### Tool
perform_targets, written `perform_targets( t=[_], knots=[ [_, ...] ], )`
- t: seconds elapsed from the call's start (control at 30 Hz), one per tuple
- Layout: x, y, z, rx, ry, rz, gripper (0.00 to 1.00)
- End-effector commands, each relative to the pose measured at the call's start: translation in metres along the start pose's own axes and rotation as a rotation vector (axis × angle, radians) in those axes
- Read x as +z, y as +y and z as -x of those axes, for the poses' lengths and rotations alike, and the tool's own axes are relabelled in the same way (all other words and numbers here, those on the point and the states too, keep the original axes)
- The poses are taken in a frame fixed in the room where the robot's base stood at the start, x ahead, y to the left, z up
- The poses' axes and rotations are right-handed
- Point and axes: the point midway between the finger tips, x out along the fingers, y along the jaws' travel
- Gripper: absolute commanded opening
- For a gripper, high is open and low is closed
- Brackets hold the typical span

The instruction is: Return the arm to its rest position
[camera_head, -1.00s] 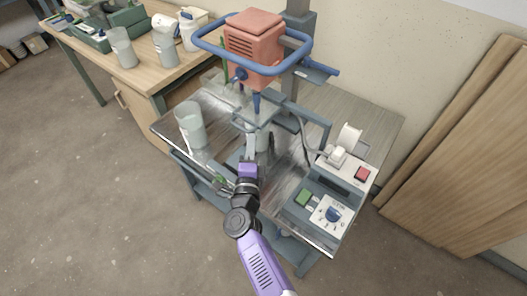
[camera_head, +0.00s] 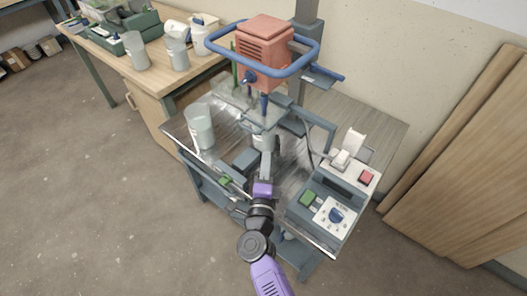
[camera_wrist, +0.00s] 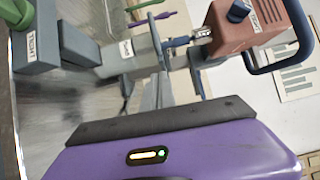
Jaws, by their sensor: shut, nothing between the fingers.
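My arm reaches up from the bottom of the head view. My gripper (camera_head: 266,158) is shut and empty, low over the metal-topped bench, in front of the mixer. The mixer has an orange motor head (camera_head: 265,52) inside a blue ring guard, with its shaft pointing down. A grey labelled bucket (camera_head: 263,140) stands under the shaft, just beyond my fingertips; whether they touch it I cannot tell. In the wrist view, the purple gripper body (camera_wrist: 185,150) fills the bottom, with the labelled bucket (camera_wrist: 118,62) and the orange motor head (camera_wrist: 235,27) beyond.
A pale bucket (camera_head: 200,127) stands at the bench's left. A control box (camera_head: 333,205) with a dial, a green button and a red switch is at its right. A wooden table (camera_head: 180,62) with more containers stands behind left. Wooden boards (camera_head: 465,160) lean at right. Open floor lies left.

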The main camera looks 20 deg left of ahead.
Motion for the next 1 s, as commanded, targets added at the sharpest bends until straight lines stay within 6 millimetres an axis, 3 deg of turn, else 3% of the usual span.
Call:
perform_targets(
  t=[0.1,0.3,0.5,0.8,0.87,1.0],
  knots=[
    [0.001,0.000,0.025,0.002,-0.003,0.001,0.00],
    [0.000,0.001,0.054,0.002,-0.002,0.001,0.00],
    [0.000,0.001,0.065,0.001,-0.001,0.001,0.00],
    [0.003,0.001,0.066,0.001,-0.013,0.026,0.00],
    [0.009,-0.007,0.065,-0.018,-0.034,0.064,0.00],
    [0.022,-0.046,0.067,-0.109,-0.083,0.167,0.00]
  ],
)
